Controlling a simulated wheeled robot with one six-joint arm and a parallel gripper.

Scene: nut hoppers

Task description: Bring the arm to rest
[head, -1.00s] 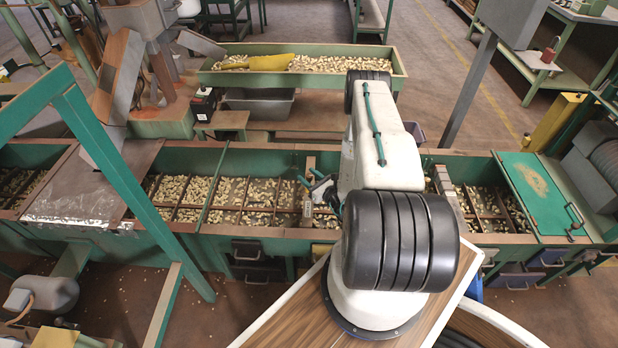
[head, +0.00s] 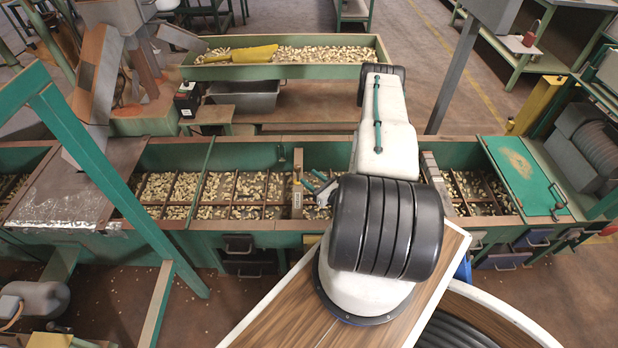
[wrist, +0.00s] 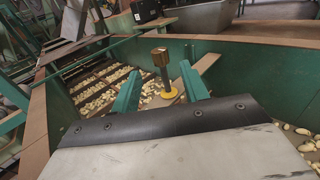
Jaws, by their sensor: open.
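My gripper (head: 316,184) shows in the head view as small teal fingers left of my white arm, over the long green hopper row (head: 250,157). In the wrist view my gripper (wrist: 158,82) has its two teal fingers spread wide, with nothing held between them. A stand with a brown knob (wrist: 160,57), dark stem and yellow base shows beyond and between the fingers. I cannot tell its distance from them. Part of my gripper is hidden behind the arm in the head view.
Nuts fill the divided hoppers around the gripper. A green trough with a yellow scoop (head: 252,55) stands behind. A green lid (head: 522,170) covers the right hopper. A slanted green frame (head: 110,178) rises at left. A grey post (head: 455,75) stands behind at right.

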